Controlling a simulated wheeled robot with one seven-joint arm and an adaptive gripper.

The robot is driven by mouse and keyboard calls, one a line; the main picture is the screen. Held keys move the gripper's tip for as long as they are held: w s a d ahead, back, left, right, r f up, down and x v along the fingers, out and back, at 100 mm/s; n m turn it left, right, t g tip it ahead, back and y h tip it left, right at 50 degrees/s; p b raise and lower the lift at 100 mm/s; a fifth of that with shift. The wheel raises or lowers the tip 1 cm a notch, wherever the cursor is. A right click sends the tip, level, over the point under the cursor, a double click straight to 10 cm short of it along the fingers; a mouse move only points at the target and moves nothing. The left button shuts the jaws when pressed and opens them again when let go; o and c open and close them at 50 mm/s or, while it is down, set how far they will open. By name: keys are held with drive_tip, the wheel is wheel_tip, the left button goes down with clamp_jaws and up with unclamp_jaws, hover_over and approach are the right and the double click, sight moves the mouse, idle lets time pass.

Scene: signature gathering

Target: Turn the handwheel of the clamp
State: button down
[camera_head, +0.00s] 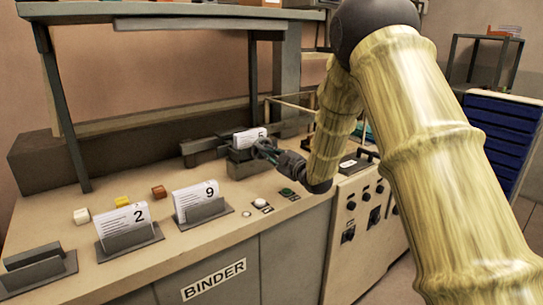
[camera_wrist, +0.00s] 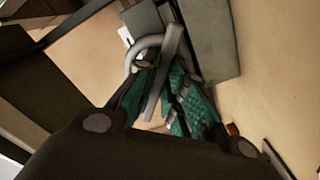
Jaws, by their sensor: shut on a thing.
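The clamp (camera_head: 243,168) is a grey block on the bench at the back right, with papers marked 5 (camera_head: 249,138) standing in it. Its handwheel is a grey ring with a straight bar across it, clearest in the wrist view (camera_wrist: 168,62). My gripper (camera_head: 267,151) reaches in from the right to the wheel on the front of the clamp. In the wrist view its teal-padded fingers (camera_wrist: 165,92) lie on both sides of the bar, shut on the handwheel. The lower part of the wheel is hidden between the fingers.
Paper stacks marked 9 (camera_head: 195,199) and 2 (camera_head: 124,218) stand in grey holders to the left, beside an empty holder (camera_head: 36,267). Small coloured blocks (camera_head: 122,202) lie behind them. Push buttons (camera_head: 287,192) sit below my gripper. A shelf (camera_head: 165,13) overhangs the bench.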

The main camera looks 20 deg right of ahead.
drive_tip(key=shift+f, duration=0.1)
drive_tip(key=c, duration=1.5)
unclamp_jaws()
drive_tip(key=shift+s+d, duration=0.1)
drive_tip(key=v, duration=1.1)
drive_tip(key=shift+s+d, duration=0.15)
drive_tip(key=shift+s, duration=0.25)
